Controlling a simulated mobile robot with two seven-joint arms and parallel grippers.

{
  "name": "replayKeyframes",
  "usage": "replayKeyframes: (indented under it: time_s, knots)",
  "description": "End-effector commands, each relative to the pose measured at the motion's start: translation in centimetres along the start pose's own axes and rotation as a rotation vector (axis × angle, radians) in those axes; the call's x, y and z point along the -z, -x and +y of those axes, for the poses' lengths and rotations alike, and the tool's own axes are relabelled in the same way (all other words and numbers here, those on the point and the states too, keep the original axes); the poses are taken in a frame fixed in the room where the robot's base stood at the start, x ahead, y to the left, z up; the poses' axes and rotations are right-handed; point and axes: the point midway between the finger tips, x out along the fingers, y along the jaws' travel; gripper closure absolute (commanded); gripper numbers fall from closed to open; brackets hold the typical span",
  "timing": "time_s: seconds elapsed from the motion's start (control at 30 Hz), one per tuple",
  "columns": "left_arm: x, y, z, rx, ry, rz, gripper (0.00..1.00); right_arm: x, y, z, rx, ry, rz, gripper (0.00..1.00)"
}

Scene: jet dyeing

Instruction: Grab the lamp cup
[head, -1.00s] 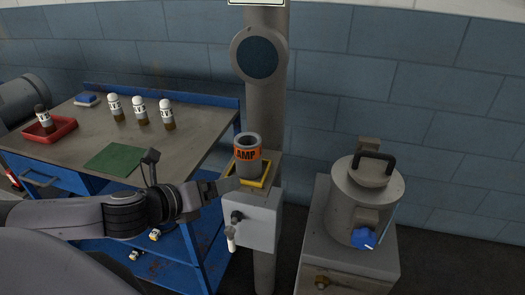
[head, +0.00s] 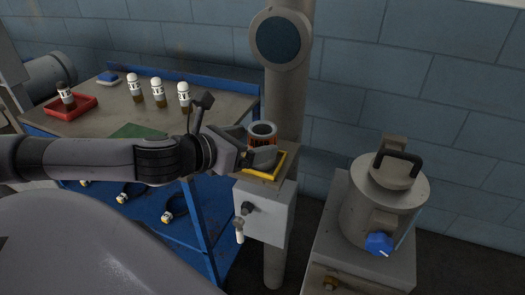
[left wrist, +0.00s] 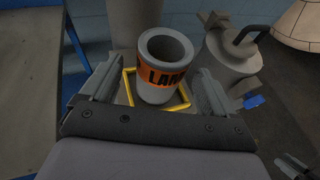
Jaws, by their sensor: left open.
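The lamp cup (head: 262,133) is a grey cylinder with an orange band; it also shows in the left wrist view (left wrist: 165,57), where the band's black letters begin "LAM". It stands upright inside a yellow square frame (head: 278,164) on the small shelf of the post. My left gripper (head: 253,148) is open at the cup, with a finger in front of part of it in the head view. In the left wrist view its fingers (left wrist: 155,90) are spread to the left and right of the cup, with gaps visible.
A grey box (head: 264,211) with a knob hangs under the shelf. A lidded pot (head: 378,205) with a blue knob (head: 379,243) stands to the right. A blue cart (head: 225,106) at left carries several white-capped bottles and a red tray (head: 70,108).

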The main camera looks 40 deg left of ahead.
Motion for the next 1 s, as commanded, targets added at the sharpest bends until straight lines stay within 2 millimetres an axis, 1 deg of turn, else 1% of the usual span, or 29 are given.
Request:
replayKeyframes:
  time_s: [0.27,0.47,0.6,0.8,1.0]
  knots:
    - [-0.2,-0.6,0.0,0.001,0.003,-0.001,0.11,0.1,0.1,0.0,0.0,0.0,0.0,0.57]
    - [-0.7,-1.9,-0.2,0.003,0.006,-0.004,0.11,0.5,0.4,0.0,0.0,0.0,0.0,0.57]
    - [-1.1,-3.2,-0.2,0.004,0.005,-0.003,0.11,0.8,0.6,0.0,0.0,0.0,0.0,0.57]
    - [-0.8,-5.0,-0.2,0.003,0.003,0.0,0.11,0.9,0.7,0.0,0.0,0.0,0.0,0.57]
    - [-0.7,-5.4,-0.2,0.004,0.0,0.001,0.11,0.9,0.7,0.0,-0.001,0.0,0.001,0.57]
